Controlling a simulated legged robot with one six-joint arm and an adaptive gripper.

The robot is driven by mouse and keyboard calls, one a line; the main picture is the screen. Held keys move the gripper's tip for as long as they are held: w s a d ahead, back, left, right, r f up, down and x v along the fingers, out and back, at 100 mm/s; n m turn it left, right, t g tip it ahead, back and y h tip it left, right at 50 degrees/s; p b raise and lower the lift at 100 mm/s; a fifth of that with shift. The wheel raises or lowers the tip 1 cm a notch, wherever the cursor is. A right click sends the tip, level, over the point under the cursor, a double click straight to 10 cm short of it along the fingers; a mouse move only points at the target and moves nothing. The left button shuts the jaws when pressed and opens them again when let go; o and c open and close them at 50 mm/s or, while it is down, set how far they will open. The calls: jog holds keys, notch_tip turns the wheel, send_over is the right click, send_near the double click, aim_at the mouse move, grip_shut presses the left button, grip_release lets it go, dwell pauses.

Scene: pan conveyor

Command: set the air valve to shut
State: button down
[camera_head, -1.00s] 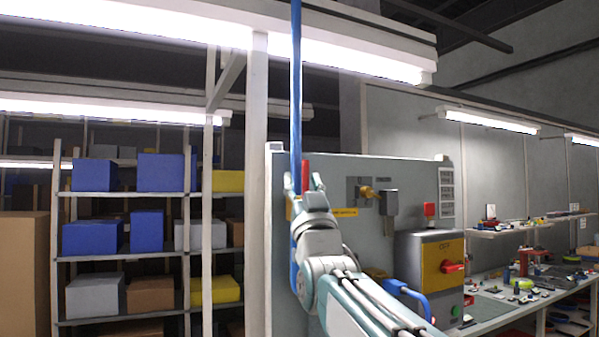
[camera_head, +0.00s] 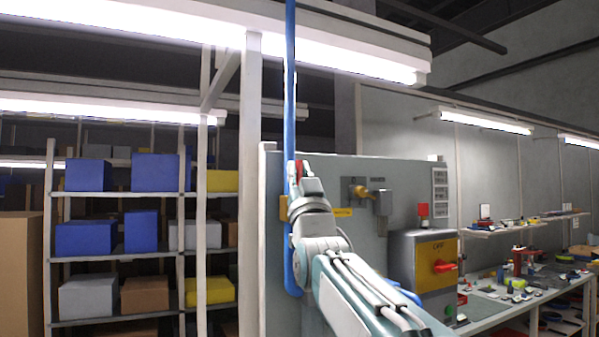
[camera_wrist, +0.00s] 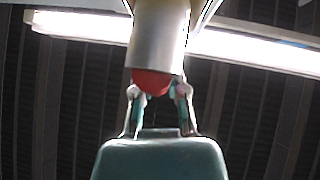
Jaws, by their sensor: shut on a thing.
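The air valve's red handle (camera_head: 299,166) shows at the blue vertical pipe (camera_head: 290,80), on the left side of the grey panel. My gripper (camera_head: 304,176) is at the handle and covers much of it, so its angle is hard to tell. A yellow-brown valve part (camera_head: 283,208) shows just left of my wrist. In the wrist view the red handle (camera_wrist: 152,82) is between my fingers (camera_wrist: 158,90), below a pale cylinder (camera_wrist: 158,35). My gripper is shut on the red handle.
Shelves with blue boxes (camera_head: 158,172) stand left. A cluttered bench (camera_head: 490,318) is at right.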

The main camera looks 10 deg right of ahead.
jog(key=shift+d+m+h, duration=0.1)
jog(key=shift+m+h, duration=0.5)
jog(key=shift+h, duration=0.1)
jog(key=d+f+m+g+h, duration=0.3)
jog(key=m+g, duration=0.3)
jog(key=m, duration=0.5)
jog(key=w+d+f+m+g+h, duration=0.1)
jog(key=d+f+m+g+h, duration=0.2)
jog(key=m+g, duration=0.4)
jog(key=shift+w+d+f+m+g+h, duration=0.3)
jog(key=shift+f+m+h, duration=0.45)
jog(key=shift+m, duration=1.35)
jog(key=c, duration=0.6)
grip_release()
jog(key=shift+d, duration=0.15)
jog(key=shift+c, duration=0.2)
jog(key=shift+s, duration=0.1)
jog(key=shift+r, duration=0.1)
